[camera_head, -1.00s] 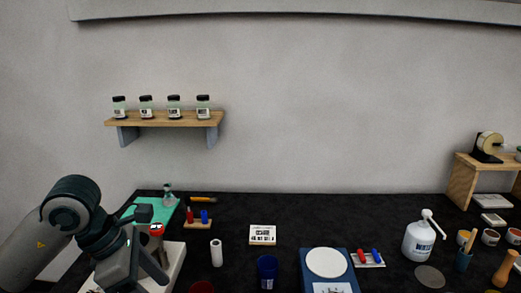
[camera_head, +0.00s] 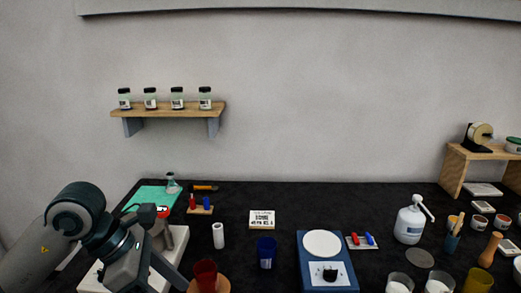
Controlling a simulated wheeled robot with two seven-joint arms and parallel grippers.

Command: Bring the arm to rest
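My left arm comes in from the left, grey and dark. Its gripper (camera_head: 138,272) hangs at the lower left, over or in front of a white block-like base (camera_head: 178,240). Its fingers run down toward the bottom edge of the picture, and their tips are not clear, so I cannot tell whether they are open. I see nothing clearly held. My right arm and gripper are not in view.
The black table (camera_head: 330,205) bears a red cup (camera_head: 205,275), blue cup (camera_head: 266,252), blue scale (camera_head: 310,270), white bottle (camera_head: 409,222) and wooden pestle (camera_head: 490,249). A green mat (camera_head: 150,196) lies behind the gripper. A wall shelf (camera_head: 170,112) holds several jars.

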